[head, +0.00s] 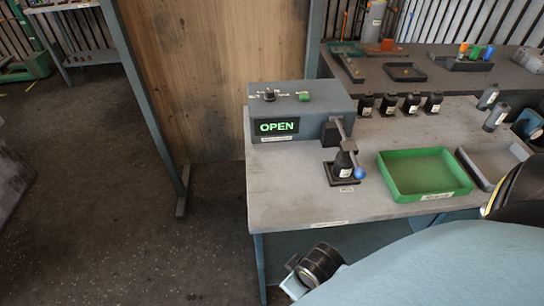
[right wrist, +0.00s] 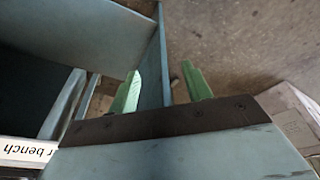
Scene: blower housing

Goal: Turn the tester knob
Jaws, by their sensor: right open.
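The tester (head: 300,112) is a blue-grey box at the back left of the bench, with a lit green "OPEN" display (head: 277,126). A small black knob (head: 269,95) stands on its top, left of a green button (head: 304,97). My right gripper (right wrist: 161,70) shows in the right wrist view, its two green fingers apart with nothing between them. A bench edge and panel lie below it, and the tester is not in that view. I cannot make out the right gripper in the head view. My left gripper is not in view.
A dark part sits in a fixture (head: 345,170) beside a blue-ended lever (head: 360,173). A green tray (head: 425,194) and a grey tray (head: 490,160) stand to the right. Several black parts (head: 389,104) line the back. The bench's front left is bare.

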